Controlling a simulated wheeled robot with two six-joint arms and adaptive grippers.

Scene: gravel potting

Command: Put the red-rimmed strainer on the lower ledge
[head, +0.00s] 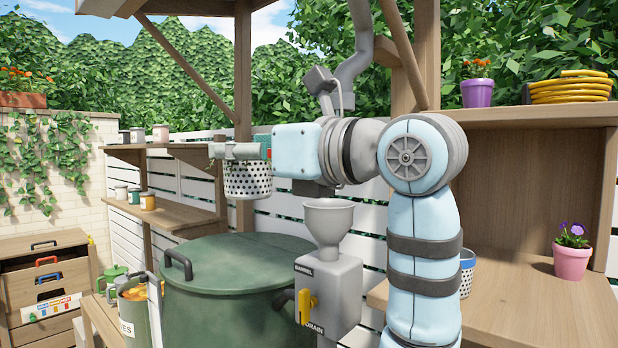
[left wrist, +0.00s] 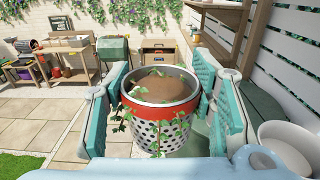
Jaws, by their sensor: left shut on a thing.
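The red-rimmed strainer (head: 248,181) is a white perforated pot held in the air in the head view, left of the grey funnel. The left wrist view shows the strainer (left wrist: 168,133) with its red band, brown fill and trailing green leaves. My left gripper (head: 238,151) is shut on it, with teal pads on both sides of the rim. The lower ledge (head: 178,219) is a wooden shelf at the left, below an upper ledge (head: 150,147); it lies beyond and lower than the strainer. My right gripper is in neither view.
Several small pots, among them an ochre pot (head: 148,201), stand toward the lower ledge's left end; its right part looks clear. A green lidded barrel (head: 225,300) and a grey funnel (head: 328,220) stand in front. A blue-rimmed strainer (head: 467,262) is partly hidden behind my arm.

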